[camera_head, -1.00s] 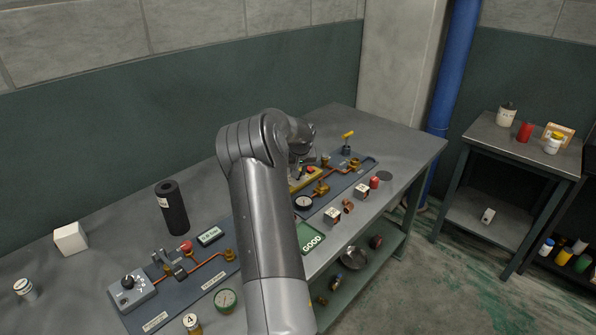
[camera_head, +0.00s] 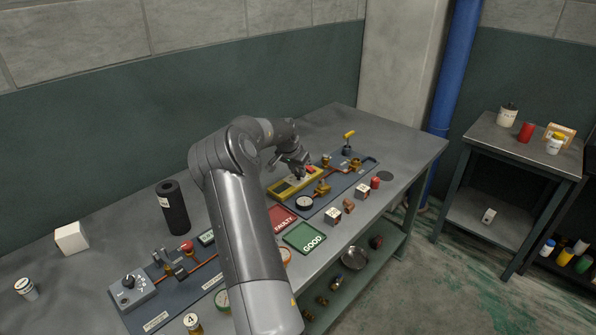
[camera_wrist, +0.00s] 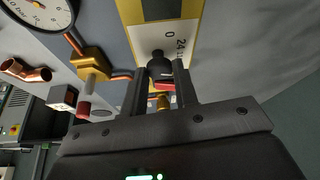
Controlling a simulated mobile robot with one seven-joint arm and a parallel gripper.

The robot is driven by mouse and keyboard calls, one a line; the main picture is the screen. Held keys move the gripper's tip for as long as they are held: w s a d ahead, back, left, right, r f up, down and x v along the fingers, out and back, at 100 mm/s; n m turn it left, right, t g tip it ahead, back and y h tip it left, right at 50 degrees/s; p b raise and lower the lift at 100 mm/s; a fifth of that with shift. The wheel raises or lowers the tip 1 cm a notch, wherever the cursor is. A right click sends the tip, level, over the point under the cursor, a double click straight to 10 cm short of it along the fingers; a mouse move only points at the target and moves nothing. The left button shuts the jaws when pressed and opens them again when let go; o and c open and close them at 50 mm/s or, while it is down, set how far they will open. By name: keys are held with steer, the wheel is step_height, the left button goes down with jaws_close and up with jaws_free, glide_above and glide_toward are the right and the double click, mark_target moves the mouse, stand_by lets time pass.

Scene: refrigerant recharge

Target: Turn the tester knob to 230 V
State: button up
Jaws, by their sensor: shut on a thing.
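The yellow tester (camera_head: 281,190) lies on the blue-grey panel on the bench. In the wrist view its white face (camera_wrist: 181,38) carries the figures 0 and 24 and a partly hidden third marking. The dark tester knob (camera_wrist: 160,64) sits at the near end of that face, between my fingertips. My gripper (camera_wrist: 162,72) is shut on the knob, and it also shows at the tester's right end in the head view (camera_head: 301,169). I cannot read which marking the knob points at; 230 is not legible.
Red FAULTY (camera_head: 284,219) and green GOOD (camera_head: 305,237) mats lie in front. A round gauge (camera_head: 304,203) and brass fittings with copper pipe (camera_head: 322,188) stand close by the tester. A black cylinder (camera_head: 172,207) stands at the left.

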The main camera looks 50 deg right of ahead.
steer(key=m+g, duration=0.1)
steer(key=m, duration=0.3)
steer(key=m+g, duration=0.1)
steer(key=m, duration=0.1)
steer(key=shift+w+m+g+y, duration=0.3)
steer(key=shift+m, duration=0.1)
stand_by(0.4)
steer(key=o, duration=1)
steer(key=v, duration=1.1)
steer(key=shift+a, duration=0.1)
